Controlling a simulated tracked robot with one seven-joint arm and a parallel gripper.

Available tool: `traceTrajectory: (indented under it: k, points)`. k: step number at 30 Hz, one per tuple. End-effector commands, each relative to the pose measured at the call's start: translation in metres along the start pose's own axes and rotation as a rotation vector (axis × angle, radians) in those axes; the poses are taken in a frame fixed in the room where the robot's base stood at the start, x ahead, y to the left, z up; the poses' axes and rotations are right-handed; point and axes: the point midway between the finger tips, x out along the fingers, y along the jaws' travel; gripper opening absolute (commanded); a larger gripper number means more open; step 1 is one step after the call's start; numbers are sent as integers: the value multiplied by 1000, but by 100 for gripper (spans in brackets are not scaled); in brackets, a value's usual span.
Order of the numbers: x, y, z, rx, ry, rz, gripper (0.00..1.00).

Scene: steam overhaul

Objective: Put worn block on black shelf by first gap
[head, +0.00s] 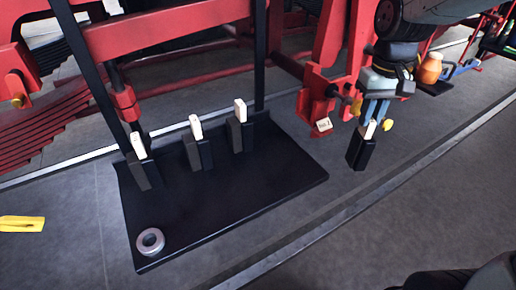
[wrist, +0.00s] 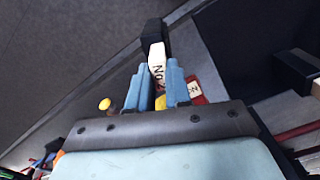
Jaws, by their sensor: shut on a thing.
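My gripper (head: 374,108) is at the right in the head view, pointing down, its blue fingers shut on a black block (head: 357,153) with a white tag on top. I take this for the worn block. It hangs to the right of the black shelf (head: 230,212), apart from it. In the wrist view the block (wrist: 154,35) juts out beyond the fingers, its white lettered tag (wrist: 157,62) between them. Three similar black blocks with white tags, left (head: 144,174), middle (head: 200,152) and right (head: 240,134), stand along the shelf's back. I cannot tell which gap is first.
A grey metal ring (head: 150,241) lies at the shelf's front left corner. Two black uprights rise at the shelf's back. Red framework (head: 330,60) stands behind, with a small white tag (head: 323,125) near my gripper. The shelf's front and right are clear.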

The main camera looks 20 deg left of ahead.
Motion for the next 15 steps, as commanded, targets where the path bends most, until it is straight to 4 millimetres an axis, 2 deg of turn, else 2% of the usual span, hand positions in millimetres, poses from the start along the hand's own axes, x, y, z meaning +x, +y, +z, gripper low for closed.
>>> traceTrajectory:
  k: [3, 15]
  points:
    - [22, 28, -16, 51, -5, 0, 0]
    - [84, 106, -63, 187, -3, 0, 0]
